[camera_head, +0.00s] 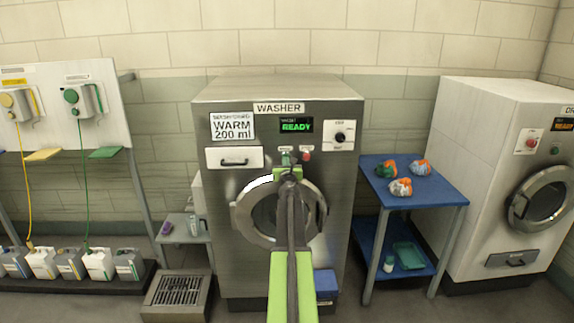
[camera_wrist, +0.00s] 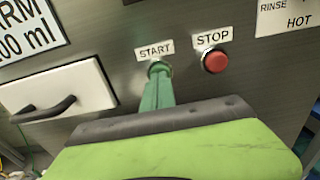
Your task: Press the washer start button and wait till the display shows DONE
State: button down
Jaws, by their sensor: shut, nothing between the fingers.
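The washer (camera_head: 338,195) stands in the middle, and its display (camera_head: 296,125) reads READY in green. In the wrist view the START label (camera_wrist: 155,50) sits above the green start button (camera_wrist: 159,67), which is mostly hidden behind my fingertips. My gripper (camera_head: 287,160) is shut and empty, with its green fingers (camera_wrist: 158,95) pointing at the start button. I cannot tell whether the tips touch it. The red stop button (camera_wrist: 215,60) is just to the right of the start button, clear of my fingers.
The detergent drawer (camera_head: 234,157) is closed, left of the buttons, under a card reading WARM 200 ml (camera_head: 232,126). A dial (camera_head: 340,137) is at upper right. The round door (camera_head: 245,215) is below.

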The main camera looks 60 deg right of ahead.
jog(key=shift+w+d, duration=0.35)
jog(key=shift+d, duration=0.15)
jog(key=shift+w+d+r, duration=0.15)
jog(key=shift+d+r, duration=0.05)
jog(key=shift+r, duration=0.3)
jog(key=shift+s+a, duration=0.2)
jog(key=shift+a, duration=0.1)
jog(key=v, duration=1.4)
jog(key=shift+s+a+f, duration=0.1)
jog(key=shift+a+f, duration=0.05)
